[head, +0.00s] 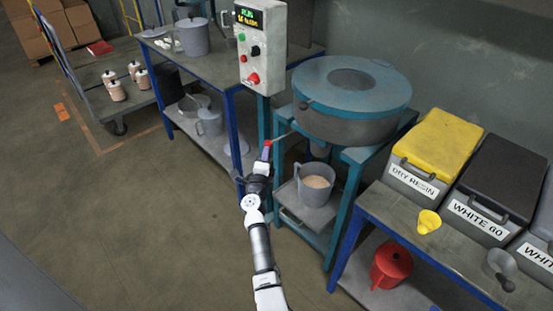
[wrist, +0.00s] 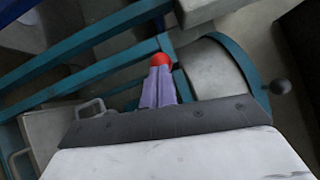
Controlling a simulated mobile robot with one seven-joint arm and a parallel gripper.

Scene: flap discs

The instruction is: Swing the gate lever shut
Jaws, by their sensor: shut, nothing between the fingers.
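The gate lever (head: 281,137) is a thin rod reaching out to the left from under the round blue-and-grey mixer (head: 350,128). Its red knob (head: 267,143) is at the outer end. In the wrist view the red knob (wrist: 162,59) shows just past my fingertips. My gripper (head: 265,154) is shut and empty, right at the knob. It shows from above in the wrist view (wrist: 160,72). I cannot tell whether the fingers touch the knob. The rod itself is hard to make out in the wrist view.
A grey jug (head: 315,184) of pale material stands on the shelf below the mixer. A control box (head: 262,50) on a post stands left of the mixer. Blue-legged tables flank the stand, with labelled bins (head: 420,160) at right. The floor (head: 130,220) at left is clear.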

